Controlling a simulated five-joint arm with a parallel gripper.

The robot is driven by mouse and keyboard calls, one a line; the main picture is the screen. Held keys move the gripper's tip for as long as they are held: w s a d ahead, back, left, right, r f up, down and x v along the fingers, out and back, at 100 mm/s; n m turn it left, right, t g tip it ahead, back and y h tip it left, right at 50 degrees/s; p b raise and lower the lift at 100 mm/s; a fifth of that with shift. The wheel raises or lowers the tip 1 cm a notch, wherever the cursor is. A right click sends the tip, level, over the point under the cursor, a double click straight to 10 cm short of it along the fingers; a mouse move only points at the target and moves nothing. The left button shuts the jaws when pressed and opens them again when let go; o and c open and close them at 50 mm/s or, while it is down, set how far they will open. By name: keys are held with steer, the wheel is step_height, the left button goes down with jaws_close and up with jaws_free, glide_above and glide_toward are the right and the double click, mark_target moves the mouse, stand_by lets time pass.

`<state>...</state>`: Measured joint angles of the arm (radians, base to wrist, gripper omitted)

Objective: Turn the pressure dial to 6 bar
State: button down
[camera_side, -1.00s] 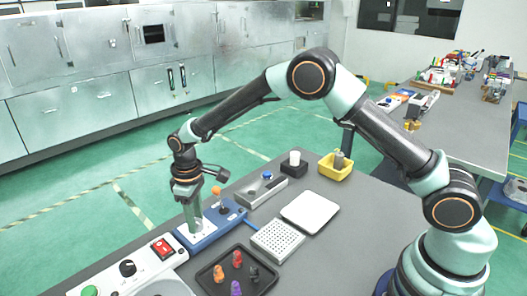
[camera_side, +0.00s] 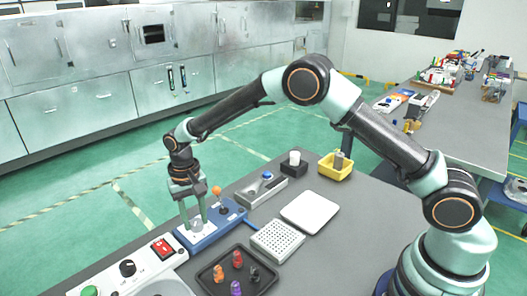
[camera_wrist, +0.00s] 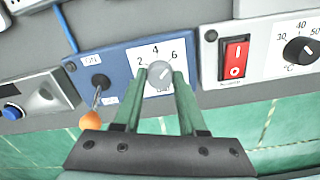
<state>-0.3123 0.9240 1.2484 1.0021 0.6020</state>
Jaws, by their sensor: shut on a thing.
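The pressure dial (camera_wrist: 159,74) is a grey round knob on a white plate marked 2, 4 and 6, set in a blue panel (camera_wrist: 108,62). The numbers read left to right, with 4 above the knob. I cannot make out clearly where its pointer stands. My gripper (camera_wrist: 160,80) is shut on the dial, one green finger on each side of it. In the side view my gripper (camera_side: 195,224) reaches down to the blue panel (camera_side: 215,229), and its fingers hide much of the dial.
On the same blue panel a toggle lever with an orange ball (camera_wrist: 90,121) stands close to the left finger in the wrist view. A red rocker switch (camera_wrist: 234,57) and a black temperature knob (camera_wrist: 299,50) lie to the right. A black tray (camera_side: 218,275) holds colored pieces.

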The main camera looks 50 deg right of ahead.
mark_target(194, 222)
steer(key=shift+s+a+f+m, duration=0.1)
steer(key=shift+s+a+m, duration=0.1)
steer(key=shift+m, duration=0.3)
steer(key=shift+c, duration=2.3)
jaws_free()
steer(key=shift+w, duration=0.1)
steer(key=shift+d, duration=0.1)
steer(key=shift+w+r, duration=0.1)
steer(key=shift+r, duration=0.2)
step_height(194, 222, up, 12)
steer(key=shift+w+f, duration=0.15)
steer(key=shift+f, duration=0.05)
steer(key=shift+r, duration=0.1)
